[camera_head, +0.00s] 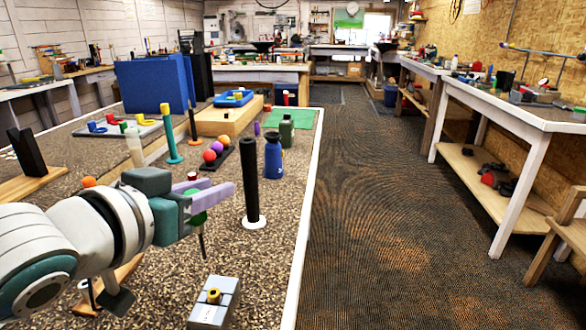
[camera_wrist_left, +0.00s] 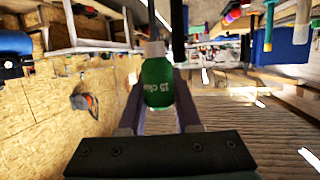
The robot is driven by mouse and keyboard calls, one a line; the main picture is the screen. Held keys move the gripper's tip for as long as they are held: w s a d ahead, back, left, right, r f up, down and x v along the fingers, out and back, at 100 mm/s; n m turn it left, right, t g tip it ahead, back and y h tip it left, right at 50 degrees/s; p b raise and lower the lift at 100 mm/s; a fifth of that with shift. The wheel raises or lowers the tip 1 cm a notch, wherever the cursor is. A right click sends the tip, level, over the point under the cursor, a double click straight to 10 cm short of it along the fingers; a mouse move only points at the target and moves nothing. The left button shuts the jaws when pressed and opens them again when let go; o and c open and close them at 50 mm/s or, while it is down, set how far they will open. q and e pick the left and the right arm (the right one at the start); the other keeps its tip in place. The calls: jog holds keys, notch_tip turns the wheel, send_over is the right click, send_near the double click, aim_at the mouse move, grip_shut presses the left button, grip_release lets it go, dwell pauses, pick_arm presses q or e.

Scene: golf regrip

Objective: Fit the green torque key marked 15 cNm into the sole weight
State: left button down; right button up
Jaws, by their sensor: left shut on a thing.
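My left gripper (camera_head: 208,200) is shut on the green torque key (camera_head: 194,218), its lilac fingers on either side of the handle. The key's thin dark shaft points down above the tabletop. In the left wrist view the green handle (camera_wrist_left: 158,84) sits between the fingers, with "15 cNm" lettering partly readable. A grey block (camera_head: 228,291) with a yellow ring-like piece (camera_head: 213,296) on top stands at the front of the bench, below and slightly right of the key tip. I cannot tell for sure whether that piece is the sole weight. The key is apart from the block. My right gripper is not in view.
A tall black grip on a white base (camera_head: 251,170) stands right of my gripper. A blue bottle (camera_head: 273,157) and green bottle (camera_head: 286,131) stand behind it. A rack of coloured balls (camera_head: 217,154) lies further back. The bench's white right edge (camera_head: 306,205) borders the floor.

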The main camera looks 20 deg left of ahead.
aim_at(201, 232)
pick_arm(q)
notch_tip(201, 232, down, 6)
jog(key=b, duration=0.4)
jog(key=shift+r, duration=0.1)
jog(key=shift+r+p, duration=0.1)
jog(key=shift+p, duration=0.7)
dwell(1.6)
jog(key=shift+f+b, duration=0.75)
jog(key=shift+f, duration=0.35)
jog(key=c, duration=0.5)
grip_release()
jog(key=shift+r, duration=0.1)
jog(key=p+v, duration=0.1)
jog(key=v, duration=0.9)
jog(key=shift+a, duration=0.1)
